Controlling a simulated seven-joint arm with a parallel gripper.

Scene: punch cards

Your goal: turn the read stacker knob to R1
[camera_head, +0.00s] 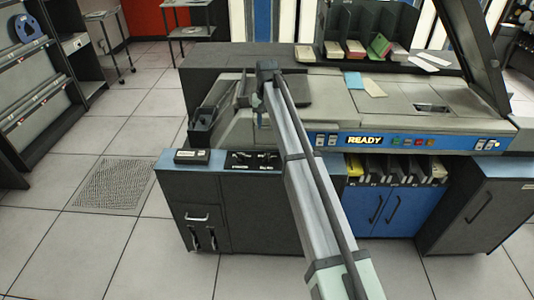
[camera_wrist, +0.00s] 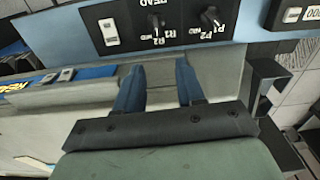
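The read stacker knob (camera_wrist: 155,21) is a small dark knob on a dark panel near the top of the wrist view, beside upside-down READ, R1 and R2 lettering. Which mark it points to is not clear. A similar knob (camera_wrist: 211,17) with P1 and P2 lettering is right of it.
A white rocker switch (camera_wrist: 110,32) sits left of the read knob in the wrist view. A counter box (camera_head: 192,156) lies left of the panel in the head view. The blue READY strip (camera_head: 365,140) and card stacker pockets (camera_head: 398,170) are on the right.

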